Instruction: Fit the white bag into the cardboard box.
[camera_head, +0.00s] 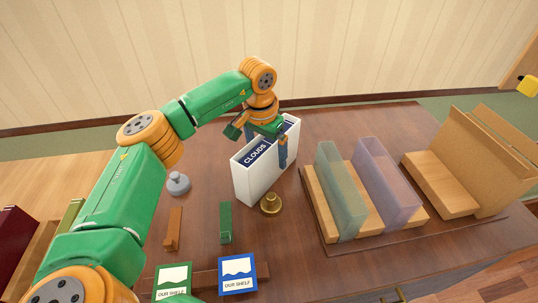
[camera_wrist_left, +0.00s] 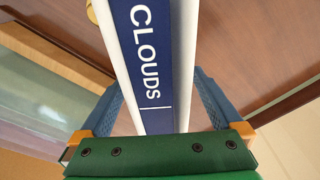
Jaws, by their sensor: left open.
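No white bag shows in either view. A white upright case (camera_head: 262,178) stands on the table with a dark blue book (camera_head: 256,153) marked CLOUDS in it; the book's spine also shows in the left wrist view (camera_wrist_left: 148,60). My left gripper (camera_head: 268,140) is open at the far end of the case. In the left wrist view its blue fingers (camera_wrist_left: 158,105) are on either side of the white case, with gaps visible; contact cannot be told. No plain cardboard box is clear; a tan, upright-walled holder (camera_head: 487,148) stands at the right. My right gripper is not seen.
A brass knob-like piece (camera_head: 271,204) stands close in front of the case, a grey weight (camera_head: 178,184) to its left. Green (camera_head: 335,190) and purple (camera_head: 386,180) translucent sleeves stand at centre right. Two OUR SHELF cards (camera_head: 238,274) are at the front.

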